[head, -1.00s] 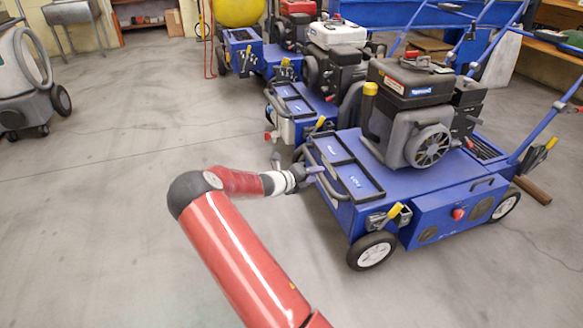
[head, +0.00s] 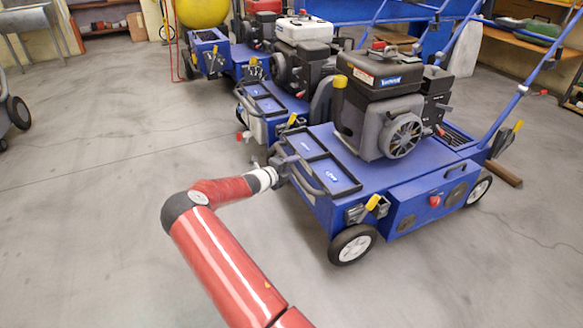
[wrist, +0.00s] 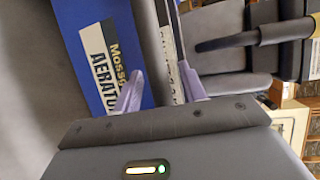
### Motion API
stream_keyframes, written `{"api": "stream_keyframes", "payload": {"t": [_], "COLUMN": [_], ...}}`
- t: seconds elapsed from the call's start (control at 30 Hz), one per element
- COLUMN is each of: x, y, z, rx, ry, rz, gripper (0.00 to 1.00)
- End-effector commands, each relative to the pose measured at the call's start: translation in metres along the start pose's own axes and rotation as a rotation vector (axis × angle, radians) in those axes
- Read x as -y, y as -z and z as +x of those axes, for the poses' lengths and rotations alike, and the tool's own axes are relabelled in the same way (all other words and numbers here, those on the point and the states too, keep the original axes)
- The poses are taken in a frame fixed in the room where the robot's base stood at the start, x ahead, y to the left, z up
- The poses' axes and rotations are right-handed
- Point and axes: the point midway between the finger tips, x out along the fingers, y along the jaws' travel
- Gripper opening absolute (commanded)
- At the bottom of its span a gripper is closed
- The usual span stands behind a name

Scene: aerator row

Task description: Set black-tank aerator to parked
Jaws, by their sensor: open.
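The black-tank aerator (head: 385,75) is the nearest blue machine, with a black tank on its engine. A yellow-tipped lever (head: 372,203) sits on its near side above the front wheel, and a red knob (head: 434,201) is on its side panel. My gripper (head: 284,168) is at the machine's front left end, by the dark front bar (head: 305,178); I cannot tell if they touch. In the wrist view my gripper (wrist: 162,88) has two pale purple fingers, open and apart. A blue panel with an aerator label (wrist: 100,55) shows beyond the left finger.
A white-tank aerator (head: 302,30) and a red-tank one (head: 265,6) stand in a row behind. A dark handle-like bar (wrist: 240,42) crosses the wrist view at right. Open grey floor (head: 110,200) lies to the left. Shelves line the back.

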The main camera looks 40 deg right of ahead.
Motion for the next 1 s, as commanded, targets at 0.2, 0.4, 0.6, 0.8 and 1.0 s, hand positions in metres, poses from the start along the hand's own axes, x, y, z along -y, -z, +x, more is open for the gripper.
{"api": "stream_keyframes", "payload": {"t": [0.2, 0.4, 0.6, 0.8, 1.0], "x": [0.0001, 0.0000, -0.0001, 0.0003, 0.0025], "y": [-0.0001, -0.0002, -0.0002, 0.0001, 0.0019], "z": [-0.0002, -0.0004, -0.0005, -0.0001, 0.0035], "rx": [0.000, 0.000, 0.000, 0.000, -0.001], "ry": [0.000, 0.000, 0.000, -0.001, 0.001], "rz": [0.000, 0.000, 0.000, 0.000, -0.001], "gripper": [0.35, 0.09, 0.00, 0.00, 0.00]}}
